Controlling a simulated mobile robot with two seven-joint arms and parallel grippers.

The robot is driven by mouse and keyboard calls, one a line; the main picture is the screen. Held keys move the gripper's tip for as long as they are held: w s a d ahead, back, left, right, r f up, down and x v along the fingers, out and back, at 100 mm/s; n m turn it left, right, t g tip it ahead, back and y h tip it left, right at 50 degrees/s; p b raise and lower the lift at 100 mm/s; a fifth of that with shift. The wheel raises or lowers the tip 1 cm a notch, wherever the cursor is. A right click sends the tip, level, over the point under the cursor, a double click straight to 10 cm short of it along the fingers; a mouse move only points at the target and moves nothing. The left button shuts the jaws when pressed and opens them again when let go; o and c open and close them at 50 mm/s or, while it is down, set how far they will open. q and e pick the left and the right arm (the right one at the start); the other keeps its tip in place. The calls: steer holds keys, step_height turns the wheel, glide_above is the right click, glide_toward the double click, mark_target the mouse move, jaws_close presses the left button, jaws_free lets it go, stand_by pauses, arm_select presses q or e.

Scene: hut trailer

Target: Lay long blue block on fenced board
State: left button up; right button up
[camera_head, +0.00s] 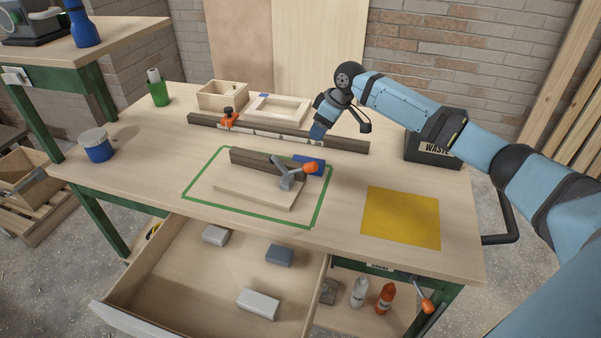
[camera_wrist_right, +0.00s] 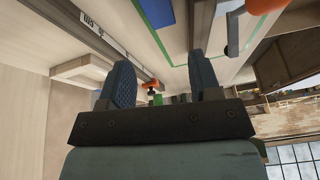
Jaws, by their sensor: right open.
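The fenced board (camera_head: 245,193) lies inside a green tape outline on the bench, with a dark wooden fence (camera_head: 255,161) along its back edge. A grey clamp with an orange handle (camera_head: 290,174) stands at the fence's right part. The long blue block (camera_head: 309,162) lies flat near the fence's right end, partly hidden by the clamp. It also shows at the top of the right wrist view (camera_wrist_right: 158,12). My right gripper (camera_head: 318,131) is over the bench behind the blue block, apart from it. Its two fingers (camera_wrist_right: 160,72) are spread with nothing between them. My left gripper is out of view.
A long dark rail (camera_head: 345,145) with an orange clamp (camera_head: 228,119) lies behind the board. A wooden box (camera_head: 222,100), a shallow frame (camera_head: 280,109) and a black waste bin (camera_head: 432,150) stand farther back. A yellow mat (camera_head: 400,217) lies right. An open drawer (camera_head: 185,285) sticks out in front.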

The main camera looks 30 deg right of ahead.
steer(key=n, duration=0.1)
steer(key=b, duration=0.1)
glide_above(306, 161)
steer(key=shift+n, duration=0.3)
steer(key=f, duration=0.7)
steer(key=shift+s+d+f, duration=0.3)
steer(key=shift+s+f, duration=0.1)
steer(key=x, duration=0.3)
steer(key=b+x, duration=0.1)
steer(key=x, duration=0.1)
steer(key=shift+s+d+f, duration=0.1)
steer(key=shift+d+f, duration=0.25)
steer(key=shift+f, duration=0.1)
arm_select(q)
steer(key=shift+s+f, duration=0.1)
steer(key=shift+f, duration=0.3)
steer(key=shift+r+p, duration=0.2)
steer(key=shift+p, duration=0.1)
arm_select(e)
steer(key=shift+f, duration=0.1)
steer(key=c, duration=0.8)
